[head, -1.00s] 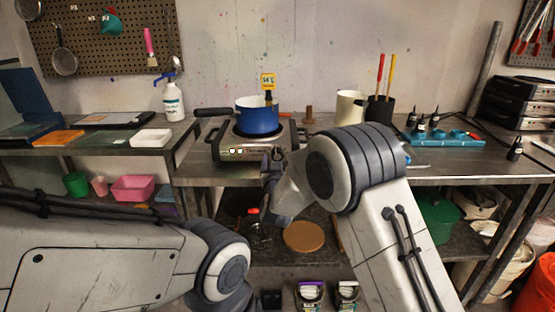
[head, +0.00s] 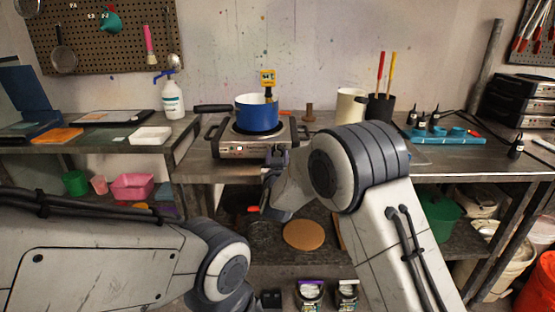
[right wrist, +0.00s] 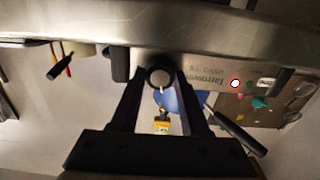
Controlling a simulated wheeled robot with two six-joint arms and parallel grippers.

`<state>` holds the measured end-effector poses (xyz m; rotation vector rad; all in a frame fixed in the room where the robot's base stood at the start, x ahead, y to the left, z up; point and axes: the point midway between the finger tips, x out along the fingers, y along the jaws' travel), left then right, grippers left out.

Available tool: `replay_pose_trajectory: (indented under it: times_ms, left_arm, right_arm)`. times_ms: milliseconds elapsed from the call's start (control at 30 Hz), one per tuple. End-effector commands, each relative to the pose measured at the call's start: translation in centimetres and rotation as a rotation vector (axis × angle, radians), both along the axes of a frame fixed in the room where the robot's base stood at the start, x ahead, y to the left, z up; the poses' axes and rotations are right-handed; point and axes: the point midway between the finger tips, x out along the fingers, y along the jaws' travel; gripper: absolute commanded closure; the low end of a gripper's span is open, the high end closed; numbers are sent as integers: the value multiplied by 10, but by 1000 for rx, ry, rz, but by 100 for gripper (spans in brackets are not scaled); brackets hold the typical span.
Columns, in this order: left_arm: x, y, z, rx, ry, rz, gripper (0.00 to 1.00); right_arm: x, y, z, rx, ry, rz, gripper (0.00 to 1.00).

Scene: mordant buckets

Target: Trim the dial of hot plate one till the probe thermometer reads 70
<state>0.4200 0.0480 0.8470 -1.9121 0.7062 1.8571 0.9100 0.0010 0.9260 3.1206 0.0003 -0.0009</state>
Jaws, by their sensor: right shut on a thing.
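Hot plate one (head: 232,150) is a steel unit on the middle bench. A blue pot (head: 257,117) with a dark handle stands on it. The probe thermometer (head: 268,77) has a yellow head above the pot; its figures are too small to read surely. My right gripper (head: 275,158) is at the front panel's right end. In the right wrist view the picture is upside down, and my right gripper (right wrist: 160,80) is shut on the round dial (right wrist: 159,77), a finger on each side. In the head view the gripper mostly hides the dial. My left gripper is not visible; only its arm shows.
A cream container (head: 349,106) and a black cup (head: 380,107) with red and yellow handles stand right of the hot plate. A blue rack (head: 440,135) is farther right. A spray bottle (head: 173,101) and white tray (head: 150,135) are left.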

Motion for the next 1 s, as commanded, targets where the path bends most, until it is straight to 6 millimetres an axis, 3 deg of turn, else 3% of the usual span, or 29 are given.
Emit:
replay_pose_trajectory:
  times_ms: [500,1000]
  left_arm:
    - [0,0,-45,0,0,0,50]
    - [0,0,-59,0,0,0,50]
  right_arm:
    - [0,0,-2,373,-5,0,100]
    - [0,-1,0,531,-2,0,100]
